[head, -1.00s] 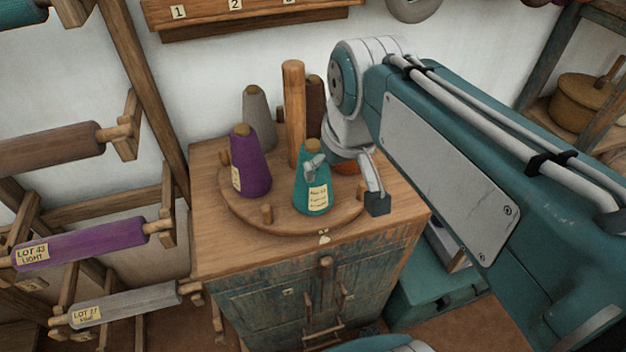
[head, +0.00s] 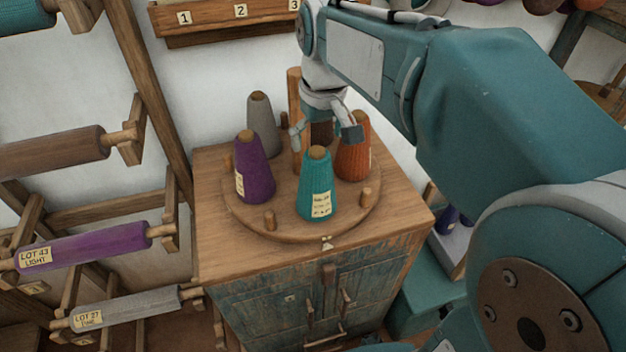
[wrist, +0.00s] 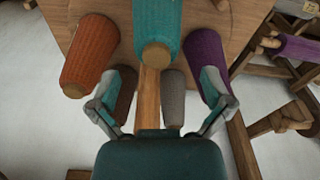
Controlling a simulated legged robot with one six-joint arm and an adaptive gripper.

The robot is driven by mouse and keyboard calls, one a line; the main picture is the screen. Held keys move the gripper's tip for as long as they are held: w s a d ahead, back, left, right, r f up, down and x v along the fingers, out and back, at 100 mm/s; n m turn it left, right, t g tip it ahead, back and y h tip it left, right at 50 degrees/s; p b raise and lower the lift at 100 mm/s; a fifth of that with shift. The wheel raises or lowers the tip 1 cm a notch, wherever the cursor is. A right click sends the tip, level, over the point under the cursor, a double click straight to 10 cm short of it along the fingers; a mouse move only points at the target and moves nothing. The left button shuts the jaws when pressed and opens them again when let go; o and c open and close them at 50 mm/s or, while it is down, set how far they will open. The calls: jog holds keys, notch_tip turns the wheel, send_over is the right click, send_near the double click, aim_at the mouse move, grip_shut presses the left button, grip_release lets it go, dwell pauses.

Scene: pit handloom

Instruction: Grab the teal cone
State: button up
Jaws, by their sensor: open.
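The teal cone (head: 316,200) stands upright at the front of a round wooden turntable (head: 293,222), with a cream label facing the head camera. It also shows at the top of the wrist view (wrist: 157,22), its tip towards my gripper. My gripper (head: 324,136) is open and empty, above and behind the teal cone in the head view. In the wrist view its two fingers (wrist: 160,98) are spread wide, apart from the teal cone.
A purple cone (head: 253,170) stands left of the teal one, a grey cone (head: 263,125) behind, and a rust cone (head: 353,152) to the right. A brown cone (head: 320,133) and a central wooden post (head: 294,85) stand behind my fingers. Yarn rollers (head: 85,243) fill the left side.

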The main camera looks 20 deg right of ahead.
aim_at(317, 151)
jog(key=f, duration=0.3)
jog(key=w+f, duration=0.1)
jog(key=f, duration=0.2)
jog(key=shift+w, duration=0.1)
jog(key=shift+c, duration=0.3)
jog(key=c, duration=1.1)
